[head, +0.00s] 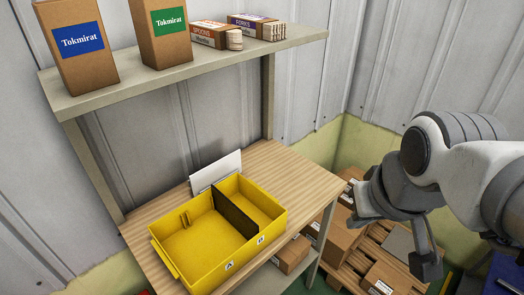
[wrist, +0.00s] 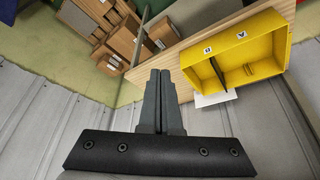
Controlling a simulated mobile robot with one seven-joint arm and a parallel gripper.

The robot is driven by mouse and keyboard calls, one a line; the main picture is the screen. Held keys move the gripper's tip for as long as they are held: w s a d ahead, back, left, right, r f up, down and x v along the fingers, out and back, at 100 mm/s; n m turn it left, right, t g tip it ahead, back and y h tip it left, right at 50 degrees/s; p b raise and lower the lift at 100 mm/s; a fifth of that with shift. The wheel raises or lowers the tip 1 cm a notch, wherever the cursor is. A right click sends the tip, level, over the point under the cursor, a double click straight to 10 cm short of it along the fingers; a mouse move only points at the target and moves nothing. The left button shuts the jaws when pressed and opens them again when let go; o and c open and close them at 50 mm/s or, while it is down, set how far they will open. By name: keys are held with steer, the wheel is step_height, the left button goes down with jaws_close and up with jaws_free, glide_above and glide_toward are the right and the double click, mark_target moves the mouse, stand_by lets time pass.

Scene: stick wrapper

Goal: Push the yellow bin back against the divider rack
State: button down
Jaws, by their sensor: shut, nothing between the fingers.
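The yellow bin (head: 205,245) sits upright on the wooden tabletop (head: 150,258), with a black partition inside and small labels on its front wall. It also shows in the wrist view (wrist: 240,50), at upper right. A white upright panel (head: 215,170) stands behind the bin, close to its back wall; it may be the divider rack, but I cannot tell. Whether it touches the bin is also unclear. It shows in the wrist view (wrist: 212,99) as a white strip. My gripper (wrist: 160,72) is shut and empty, apart from the bin; my arm is at right in the head view.
A shelf (head: 195,65) above the table holds two brown Tokmirat boxes (head: 78,45) and cartons of spoons (head: 215,35) and forks (head: 256,25). Cardboard boxes (head: 345,228) stand right of the table, below its top. A corrugated wall (head: 215,110) is behind.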

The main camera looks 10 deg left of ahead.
steer(key=w+a+f+n+g, duration=0.3)
steer(key=a+f+n, duration=0.2)
steer(key=a+f, duration=0.3)
steer(key=n+g+b, duration=0.2)
steer(key=n, duration=0.1)
glide_above(251, 259)
steer(key=s, duration=0.3)
steer(key=shift+h, duration=0.3)
steer(key=shift+w+a+f, duration=0.1)
steer(key=shift+f, duration=3.8)
steer(key=shift+w+a+f, duration=0.1)
steer(key=shift+f, duration=3.8)
steer(key=w+a, duration=0.1)
steer(key=a, duration=0.1)
steer(key=w+a, duration=0.2)
steer(key=shift+w+a, duration=0.15)
steer(key=shift+w, duration=0.15)
steer(key=shift+s, duration=0.1)
